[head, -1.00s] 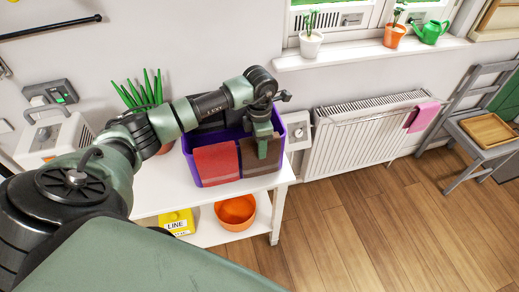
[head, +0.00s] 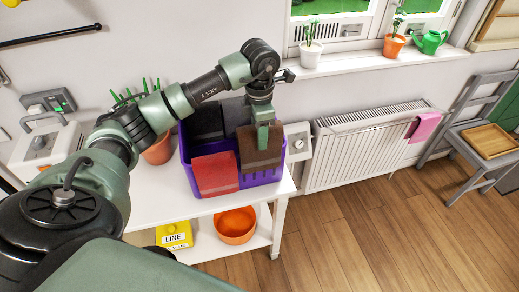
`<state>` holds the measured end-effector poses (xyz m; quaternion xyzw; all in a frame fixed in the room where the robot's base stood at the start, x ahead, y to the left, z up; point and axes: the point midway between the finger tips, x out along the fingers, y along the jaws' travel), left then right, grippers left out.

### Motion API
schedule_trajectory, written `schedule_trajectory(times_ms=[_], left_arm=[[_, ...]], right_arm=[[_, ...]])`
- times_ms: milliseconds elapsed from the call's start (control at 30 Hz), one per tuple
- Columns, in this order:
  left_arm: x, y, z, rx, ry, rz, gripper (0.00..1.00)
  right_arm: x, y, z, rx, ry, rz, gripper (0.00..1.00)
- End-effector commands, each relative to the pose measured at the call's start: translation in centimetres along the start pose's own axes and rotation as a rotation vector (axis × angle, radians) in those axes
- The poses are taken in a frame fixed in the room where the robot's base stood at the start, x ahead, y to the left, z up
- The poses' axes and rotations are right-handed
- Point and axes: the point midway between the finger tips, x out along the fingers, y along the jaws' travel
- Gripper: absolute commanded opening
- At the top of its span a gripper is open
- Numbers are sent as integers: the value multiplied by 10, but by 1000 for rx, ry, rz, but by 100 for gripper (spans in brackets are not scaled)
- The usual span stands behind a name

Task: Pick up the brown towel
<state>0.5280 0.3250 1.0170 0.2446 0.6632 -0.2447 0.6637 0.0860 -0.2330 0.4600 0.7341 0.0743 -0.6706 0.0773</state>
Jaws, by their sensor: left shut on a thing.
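The brown towel (head: 258,158) hangs from my left gripper (head: 263,138), which is shut on its upper part. The towel hangs in front of the right part of a purple basket (head: 262,179) on a white table. Its lower edge overlaps the basket's front wall in the picture; I cannot tell if they touch. A red towel (head: 215,174) is draped over the basket's front wall to the left of the brown one. A dark grey towel (head: 207,122) shows at the back of the basket, partly behind my arm. My right gripper is not in view.
The white table (head: 150,205) has a lower shelf with an orange bowl (head: 236,224) and a yellow box (head: 174,235). A potted plant (head: 158,150) stands left of the basket. A radiator (head: 362,150) with a pink towel (head: 424,127) is to the right.

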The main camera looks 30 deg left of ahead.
Motion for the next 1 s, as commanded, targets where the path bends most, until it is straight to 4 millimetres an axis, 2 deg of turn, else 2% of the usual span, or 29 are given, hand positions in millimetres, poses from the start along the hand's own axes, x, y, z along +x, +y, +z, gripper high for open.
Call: schedule_trajectory(times_ms=[267, 500, 700, 1000], left_arm=[[-57, 1, 0, 0, -3, 4, 0], [-97, 1, 0, -1, -2, 4, 0], [-112, 1, 0, 0, 0, 1, 0], [-114, 0, 0, 0, 1, 0, 0]], right_arm=[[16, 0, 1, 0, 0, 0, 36], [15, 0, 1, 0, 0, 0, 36], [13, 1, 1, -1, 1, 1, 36], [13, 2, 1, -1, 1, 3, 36]])
